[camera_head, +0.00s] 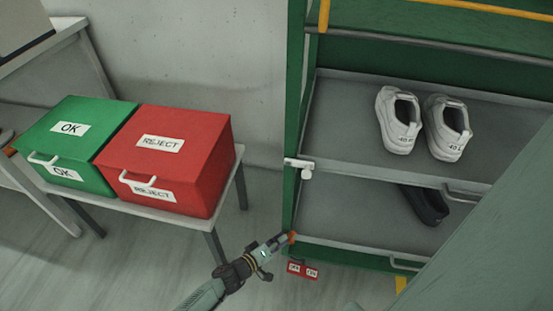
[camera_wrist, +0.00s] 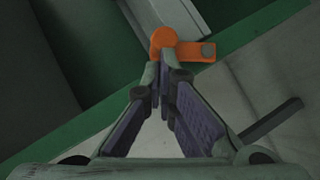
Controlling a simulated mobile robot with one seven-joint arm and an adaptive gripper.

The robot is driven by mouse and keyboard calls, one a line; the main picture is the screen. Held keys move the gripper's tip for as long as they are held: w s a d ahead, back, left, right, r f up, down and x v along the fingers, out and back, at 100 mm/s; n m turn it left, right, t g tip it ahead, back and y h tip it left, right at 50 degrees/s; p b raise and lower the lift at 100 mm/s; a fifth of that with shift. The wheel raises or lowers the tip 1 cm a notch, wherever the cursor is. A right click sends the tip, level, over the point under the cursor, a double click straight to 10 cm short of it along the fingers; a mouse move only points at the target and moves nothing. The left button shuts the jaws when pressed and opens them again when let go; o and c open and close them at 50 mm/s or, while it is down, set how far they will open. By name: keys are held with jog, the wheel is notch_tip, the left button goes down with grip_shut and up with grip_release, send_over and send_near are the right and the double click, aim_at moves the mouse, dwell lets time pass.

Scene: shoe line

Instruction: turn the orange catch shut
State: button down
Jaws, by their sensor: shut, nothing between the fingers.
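The orange catch (camera_head: 292,237) sits low on the green post at the left of the rack's lower shelf. In the wrist view the catch (camera_wrist: 190,50) shows a round hub with a short arm pointing right, lying over the green strip. My gripper (camera_head: 281,241) reaches up to it from the lower left. In the wrist view my gripper (camera_wrist: 164,92) is shut and empty, its fingertips just below the hub. I cannot tell whether they touch it. In the head view the fingers partly hide the catch.
A white catch (camera_head: 300,166) is on the same post above. White shoes (camera_head: 397,120) stand on the upper shelf, a black shoe (camera_head: 424,205) below. A green OK box (camera_head: 70,145) and red REJECT box (camera_head: 170,160) stand left on a table.

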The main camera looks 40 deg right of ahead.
jog(key=shift+s+d+r+m+y+p, duration=0.15)
jog(key=shift+s+d+m+y+p, duration=0.2)
jog(key=shift+s+p, duration=0.2)
jog(key=shift+s+d+f+b, duration=0.2)
jog(key=shift+s+d+f, duration=0.3)
jog(key=shift+s+d, duration=0.2)
jog(key=shift+s+d+f+b, duration=0.15)
jog(key=shift+s+d+f, duration=0.3)
jog(key=shift+s+d, duration=0.15)
jog(key=shift+a+r, duration=0.1)
jog(key=shift+r, duration=0.05)
dwell(0.3)
